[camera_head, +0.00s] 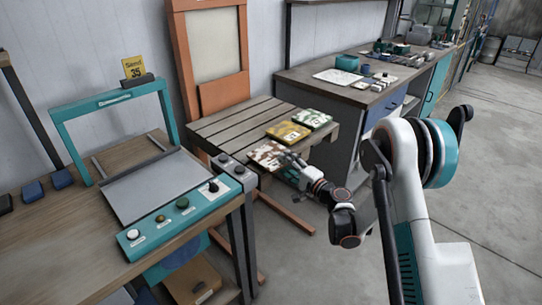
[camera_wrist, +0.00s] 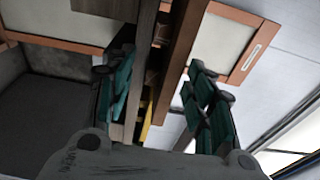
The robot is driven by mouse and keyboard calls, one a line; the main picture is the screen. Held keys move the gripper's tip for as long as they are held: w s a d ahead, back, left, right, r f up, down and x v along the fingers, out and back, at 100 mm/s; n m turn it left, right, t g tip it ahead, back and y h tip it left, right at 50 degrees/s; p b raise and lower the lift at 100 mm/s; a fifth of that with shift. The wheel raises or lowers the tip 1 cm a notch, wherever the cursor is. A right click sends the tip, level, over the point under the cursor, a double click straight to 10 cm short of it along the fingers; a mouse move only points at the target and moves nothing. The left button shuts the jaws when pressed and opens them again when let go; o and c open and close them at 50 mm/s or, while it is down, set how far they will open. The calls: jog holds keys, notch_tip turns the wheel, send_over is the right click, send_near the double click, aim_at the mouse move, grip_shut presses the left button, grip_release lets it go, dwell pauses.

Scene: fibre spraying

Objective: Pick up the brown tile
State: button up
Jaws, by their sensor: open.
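The brown tile (camera_head: 264,154), with a white patterned face, lies on the slatted wooden table (camera_head: 215,130) at its front right in the head view. A yellow tile (camera_head: 288,132) and a green-and-white tile (camera_head: 313,118) lie behind it in a row. My gripper (camera_head: 285,161) is at the right edge of the brown tile, partly overlapping it; I cannot tell whether it touches. In the wrist view my gripper (camera_wrist: 150,75) is open, its teal fingers apart on both sides of wooden slats. A small yellow edge shows between them. I cannot make out the brown tile clearly there.
A workbench with a teal frame and button panel (camera_head: 185,215) stands at the left. An orange-framed board (camera_head: 212,50) stands behind the slatted table. A cluttered bench (camera_head: 365,95) is at the back right. The floor at the right is open.

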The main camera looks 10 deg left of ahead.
grip_shut()
jog(key=shift+r, duration=0.1)
notch_tip(320, 180, up, 19)
jog(key=p, duration=0.7)
jog(key=s+d+r+m+t+h, duration=0.1)
jog(key=s+d+m+h, duration=0.1)
jog(key=d, duration=0.5)
jog(key=s+d+r+m+t+h, duration=0.1)
jog(key=s+d+m+t+h, duration=0.1)
jog(key=d+h, duration=0.4)
jog(key=s+d+r+m+t+h, duration=0.1)
jog(key=s+d+m+t+h, duration=0.1)
jog(key=d, duration=0.8)
jog(key=s+m+h, duration=0.1)
jog(key=m+h, duration=0.1)
jog(key=m, duration=0.1)
jog(key=shift+s+r+h, duration=0.35)
jog(key=shift+h, duration=0.05)
